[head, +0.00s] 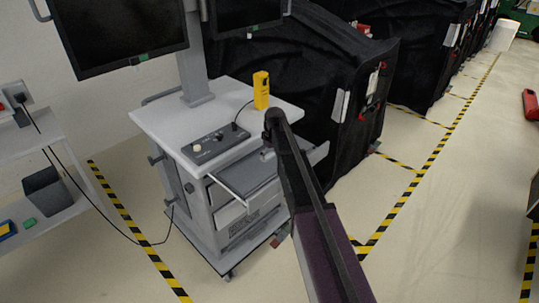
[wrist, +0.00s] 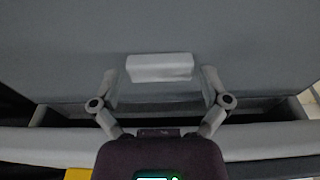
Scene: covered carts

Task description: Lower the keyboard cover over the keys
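The keyboard cover shows as a wide grey panel (wrist: 70,60) filling the upper part of the wrist view, with a pale block-shaped handle (wrist: 160,67) near its front edge. In the head view the grey panel (head: 243,176) lies in the pulled-out tray (head: 238,200) of the white cart. No keys are visible. My gripper (wrist: 160,88) is open, with one finger on each side of the handle and a gap to it on both sides. In the head view my gripper (head: 267,153) is at the tray's right part, mostly hidden by my arm.
The cart top (head: 165,122) carries a black control panel (head: 215,144) and a yellow device (head: 261,90), close to my arm. Monitors (head: 120,30) stand above. Black covered carts (head: 330,80) are behind. Open floor (head: 450,210) lies to the right.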

